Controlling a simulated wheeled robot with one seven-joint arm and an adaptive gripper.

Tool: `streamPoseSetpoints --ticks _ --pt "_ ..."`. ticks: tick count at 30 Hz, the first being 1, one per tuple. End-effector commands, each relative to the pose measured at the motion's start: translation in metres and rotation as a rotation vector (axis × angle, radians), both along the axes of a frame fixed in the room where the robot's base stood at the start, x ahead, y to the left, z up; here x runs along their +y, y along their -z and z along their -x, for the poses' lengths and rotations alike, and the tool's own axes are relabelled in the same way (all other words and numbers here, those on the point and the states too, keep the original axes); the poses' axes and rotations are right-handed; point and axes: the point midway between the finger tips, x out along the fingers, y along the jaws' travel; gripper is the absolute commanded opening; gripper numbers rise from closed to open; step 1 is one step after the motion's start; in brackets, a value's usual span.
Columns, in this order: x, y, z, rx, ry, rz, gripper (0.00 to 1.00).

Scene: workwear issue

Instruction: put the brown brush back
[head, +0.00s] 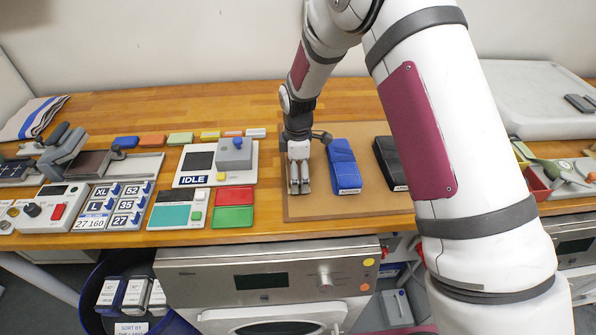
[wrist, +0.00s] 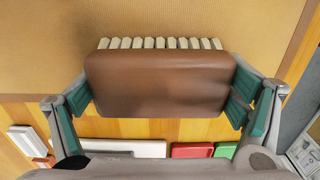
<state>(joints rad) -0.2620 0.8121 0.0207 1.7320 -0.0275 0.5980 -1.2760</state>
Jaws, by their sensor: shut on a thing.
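My gripper (wrist: 158,102) is shut on the brown brush (wrist: 158,82) in the wrist view. Its green-padded fingers press on the brush's left and right ends. The brush has a smooth brown back, and a row of pale bristle tufts shows along its far edge. In the head view my gripper (head: 299,178) points down over the left part of a tan board (head: 317,208). There the fingers mostly hide the brush. I cannot tell whether the brush touches the board.
A blue item (head: 343,165) stands just right of my gripper on the board, with a black item (head: 391,162) beyond it. To the left are a red tray (head: 234,195), a green tray (head: 232,217) and an IDLE panel (head: 192,180). The board's front is clear.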

Motion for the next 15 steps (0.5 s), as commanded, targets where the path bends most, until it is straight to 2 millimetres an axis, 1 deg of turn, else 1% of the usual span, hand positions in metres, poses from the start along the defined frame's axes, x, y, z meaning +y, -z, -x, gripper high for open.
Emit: streamPoseSetpoints --ticks 8,9,10,15 --pt "-0.0001 0.0025 -0.0007 0.0 0.0 0.0 0.5" --pt "-0.0002 0.0026 -0.0005 0.0 0.0 0.0 0.95" --pt "-0.0002 0.0024 -0.0004 0.0 0.0 0.0 1.0" --pt "-0.0002 0.002 -0.0003 0.0 0.0 0.0 1.0"
